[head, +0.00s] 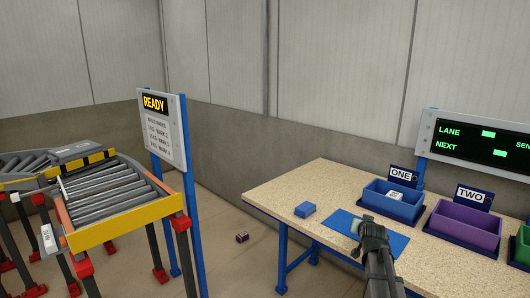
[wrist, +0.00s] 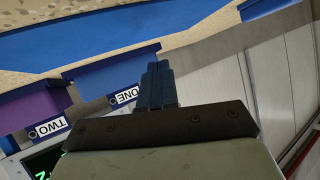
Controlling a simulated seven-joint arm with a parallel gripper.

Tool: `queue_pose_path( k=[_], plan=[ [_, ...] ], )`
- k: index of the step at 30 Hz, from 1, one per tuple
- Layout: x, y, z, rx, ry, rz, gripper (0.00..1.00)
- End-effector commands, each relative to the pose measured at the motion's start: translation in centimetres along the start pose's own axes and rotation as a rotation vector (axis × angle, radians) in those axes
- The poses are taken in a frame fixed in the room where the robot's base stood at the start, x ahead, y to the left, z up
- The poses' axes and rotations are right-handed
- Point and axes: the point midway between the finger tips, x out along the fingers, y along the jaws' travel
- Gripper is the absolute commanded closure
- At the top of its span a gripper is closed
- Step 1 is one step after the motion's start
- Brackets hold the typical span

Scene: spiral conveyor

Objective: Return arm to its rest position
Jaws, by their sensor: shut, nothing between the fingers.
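My gripper (head: 357,229) is over the blue mat (head: 392,241) on the speckled table in the head view. In the wrist view the fingers of my gripper (wrist: 158,72) are closed together with nothing between them. The blue bin (head: 408,209) marked ONE stands just beyond and right of it, with a white-labelled item (head: 395,195) inside. A small blue box (head: 305,210) lies on the table left of the mat. The fingertips are partly hidden in the head view by the gripper's own body.
A purple bin (head: 463,227) marked TWO and a green bin (head: 521,252) stand to the right, below a dark display (head: 480,141). A roller conveyor (head: 110,200) and a READY sign (head: 165,130) stand left. A small dark box (head: 242,237) lies on the floor. The table's left part is mostly clear.

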Motion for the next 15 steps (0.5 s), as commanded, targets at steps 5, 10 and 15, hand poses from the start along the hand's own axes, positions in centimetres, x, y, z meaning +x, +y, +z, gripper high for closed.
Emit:
queue_pose_path(
  k=[5,10,15],
  plan=[
    [0.1,-8.3,1.5,-0.072,0.062,-0.080,1.00],
    [-0.5,-15.7,3.2,-0.133,0.120,-0.161,1.00],
    [-1.4,-21.7,6.2,-0.186,0.146,-0.233,1.00]
  ],
)
